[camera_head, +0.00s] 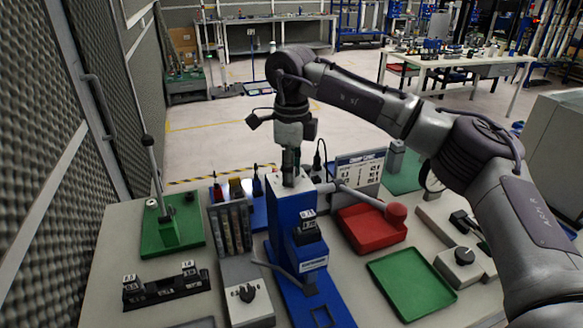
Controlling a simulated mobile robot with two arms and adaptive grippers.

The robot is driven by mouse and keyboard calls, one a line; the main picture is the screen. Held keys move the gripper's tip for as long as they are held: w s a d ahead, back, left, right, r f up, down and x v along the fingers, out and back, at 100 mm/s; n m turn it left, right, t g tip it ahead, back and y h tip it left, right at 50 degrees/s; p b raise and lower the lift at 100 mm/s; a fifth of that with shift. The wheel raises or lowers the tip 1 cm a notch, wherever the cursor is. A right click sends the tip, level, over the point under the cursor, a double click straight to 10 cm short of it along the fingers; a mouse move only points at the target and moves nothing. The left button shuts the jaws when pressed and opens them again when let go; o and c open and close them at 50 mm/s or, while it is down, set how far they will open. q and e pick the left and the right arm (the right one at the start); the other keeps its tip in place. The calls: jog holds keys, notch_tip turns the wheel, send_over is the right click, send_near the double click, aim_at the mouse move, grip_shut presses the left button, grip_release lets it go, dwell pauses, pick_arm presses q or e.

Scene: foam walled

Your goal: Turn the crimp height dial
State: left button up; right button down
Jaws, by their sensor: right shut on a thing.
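The blue crimp press (288,225) stands upright on a blue base near the middle of the table. It has a small display block on its front and a lever with a red knob (396,212) reaching out to the right. My right gripper (291,174) points straight down at the top of the press. It is shut on the crimp height dial there, and its fingers mostly hide the dial. I cannot read any dial marking. My left gripper is not in view.
A red tray (348,234) and a green tray (436,310) lie right of the press. A rack of tools (231,228) stands close on its left, with a green lever stand (172,242) farther left. A sign panel (361,173) stands behind. A foam wall borders the left side.

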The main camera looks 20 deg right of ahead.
jog(key=shift+n, duration=0.8)
jog(key=c, duration=0.8)
grip_release()
jog(key=shift+o, duration=0.2)
jog(key=shift+r, duration=0.15)
notch_tip(320, 180, up, 12)
